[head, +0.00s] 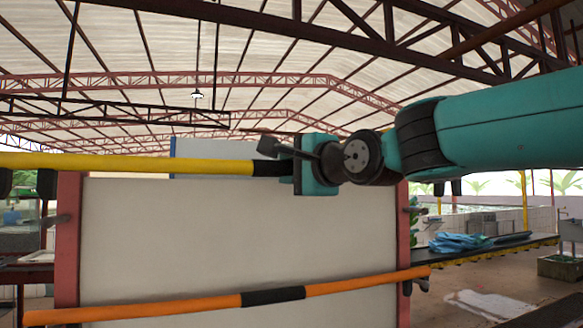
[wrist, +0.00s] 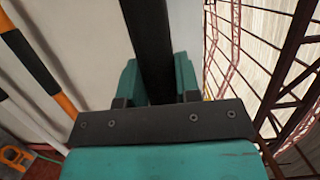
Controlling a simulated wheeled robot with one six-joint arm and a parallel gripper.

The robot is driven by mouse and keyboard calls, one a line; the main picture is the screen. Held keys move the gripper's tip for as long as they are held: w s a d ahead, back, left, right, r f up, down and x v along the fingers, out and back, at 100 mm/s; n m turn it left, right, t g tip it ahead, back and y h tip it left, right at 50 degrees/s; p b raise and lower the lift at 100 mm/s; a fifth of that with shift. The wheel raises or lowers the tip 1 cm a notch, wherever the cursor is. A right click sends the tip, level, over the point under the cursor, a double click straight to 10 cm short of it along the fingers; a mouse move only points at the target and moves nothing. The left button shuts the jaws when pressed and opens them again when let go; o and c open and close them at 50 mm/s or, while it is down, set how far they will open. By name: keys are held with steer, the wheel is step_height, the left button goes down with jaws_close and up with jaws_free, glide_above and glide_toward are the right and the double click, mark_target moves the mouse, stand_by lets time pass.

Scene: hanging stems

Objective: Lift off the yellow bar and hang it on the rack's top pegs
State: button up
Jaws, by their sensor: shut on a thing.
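The yellow bar (head: 130,163) runs nearly level from the left edge of the head view to my gripper (head: 298,168). Its black middle section (wrist: 150,45) lies between the teal fingers in the wrist view, and my gripper (wrist: 158,88) is shut on it. The bar's far right part is hidden behind my gripper and arm. The rack has red posts (head: 68,245) and a pale panel (head: 235,235). The bar appears just above the panel's top edge.
An orange bar (head: 345,286) with a black middle crosses the rack lower down. A dark bench (head: 500,245) with blue cloth (head: 460,243) stands at the right behind the rack. A red roof truss is overhead, well above the arm.

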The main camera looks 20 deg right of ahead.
steer(key=w+f, duration=0.1)
steer(key=w, duration=0.2)
steer(key=w+f, duration=0.2)
steer(key=w, duration=0.2)
steer(key=w+f+p, duration=0.1)
steer(key=w+f, duration=0.1)
steer(key=w, duration=0.2)
steer(key=shift+w, duration=0.1)
stand_by(0.8)
steer(key=shift+f+b, duration=0.8)
steer(key=shift+b, duration=0.1)
stand_by(0.4)
steer(key=o, duration=1.1)
steer(key=shift+f, duration=0.15)
steer(key=p+v, duration=0.6)
steer(key=v, duration=1.1)
steer(key=shift+s+p, duration=0.25)
steer(key=shift+p, duration=0.05)
